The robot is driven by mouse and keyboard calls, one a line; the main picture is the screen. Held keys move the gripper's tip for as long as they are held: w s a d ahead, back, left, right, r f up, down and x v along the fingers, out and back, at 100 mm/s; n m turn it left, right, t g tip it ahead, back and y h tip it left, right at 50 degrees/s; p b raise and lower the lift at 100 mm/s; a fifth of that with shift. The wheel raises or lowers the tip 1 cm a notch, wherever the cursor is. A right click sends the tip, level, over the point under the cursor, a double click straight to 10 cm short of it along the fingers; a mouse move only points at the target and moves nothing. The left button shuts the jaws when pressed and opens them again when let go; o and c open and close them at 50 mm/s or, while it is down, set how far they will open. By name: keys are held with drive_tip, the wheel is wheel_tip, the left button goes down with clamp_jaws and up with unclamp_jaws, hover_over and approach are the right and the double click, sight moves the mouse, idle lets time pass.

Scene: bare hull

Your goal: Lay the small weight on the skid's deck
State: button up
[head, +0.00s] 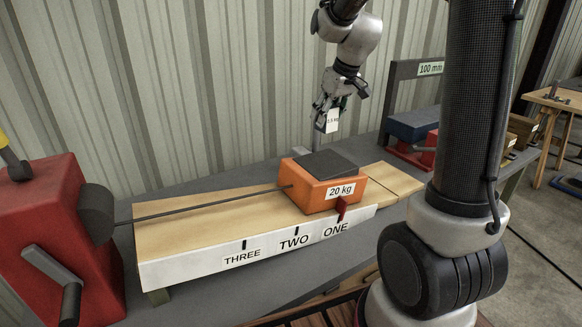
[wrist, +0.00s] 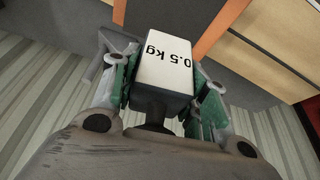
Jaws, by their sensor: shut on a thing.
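My gripper (head: 329,105) is shut on the small weight (head: 333,121), which carries a white "0.5 kg" label. In the wrist view the weight (wrist: 165,62) sits between the two green-padded fingers of my gripper (wrist: 163,85), with a dark body below its label. The skid (head: 318,197) is an orange block marked "20 kg" on the wooden track. Its dark deck (head: 325,164) is flat and bare. The weight hangs above the deck's far side, apart from it in the head view. The skid's orange edge (wrist: 222,22) shows beyond the weight in the wrist view.
The wooden track (head: 205,219) has marks THREE, TWO and ONE; a red pointer (head: 341,208) on the skid is near ONE. A rod (head: 205,207) runs from the skid to a red winch (head: 70,245). A grey "100 mm" frame (head: 402,70) stands behind right.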

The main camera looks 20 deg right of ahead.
drive_tip(key=shift+s+d+m, duration=0.1)
drive_tip(key=shift+s+m, duration=0.15)
drive_tip(key=shift+m, duration=0.05)
drive_tip(key=shift+f, duration=0.35)
hover_over(321, 160)
drive_tip(key=s, duration=0.2)
drive_tip(key=f, duration=0.9)
drive_tip(key=shift+w+d+f, duration=0.1)
drive_tip(key=shift+d+f, duration=0.1)
drive_tip(key=shift+d, duration=0.05)
drive_tip(key=shift+f, duration=0.1)
drive_tip(key=o, duration=1.4)
